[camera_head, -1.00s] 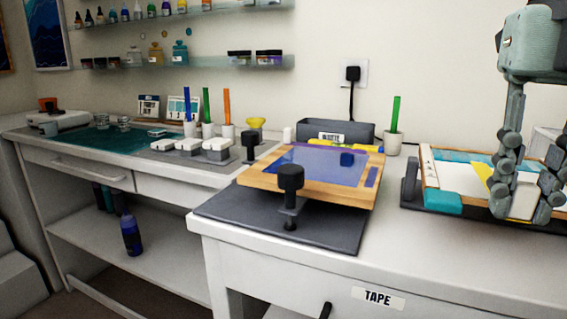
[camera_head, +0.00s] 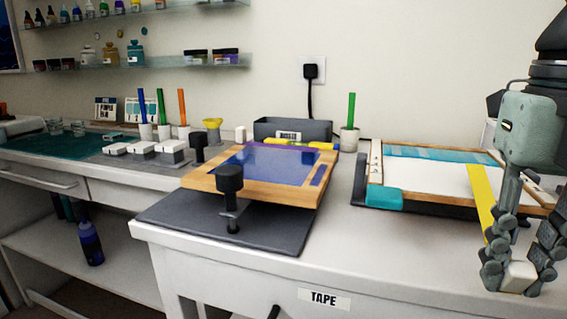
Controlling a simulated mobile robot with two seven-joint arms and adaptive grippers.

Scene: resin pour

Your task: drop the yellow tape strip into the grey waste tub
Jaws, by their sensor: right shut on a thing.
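The yellow tape strip (camera_head: 481,190) runs over the right part of the wood-framed white panel (camera_head: 428,178) and past its near edge. Its near end passes behind a finger of my right gripper (camera_head: 517,275). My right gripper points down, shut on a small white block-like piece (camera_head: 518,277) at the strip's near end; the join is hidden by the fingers. The grey waste tub (camera_head: 264,131) stands at the back of the table by the wall, left of the panel. Its inside is mostly hidden. My left gripper is not in view.
A wooden frame with a blue sheet (camera_head: 200,181) sits on a dark base with black clamp knobs (camera_head: 230,180), in front of the tub. A yellow bar (camera_head: 310,144) and a cup with a green stick (camera_head: 349,140) are near the tub.

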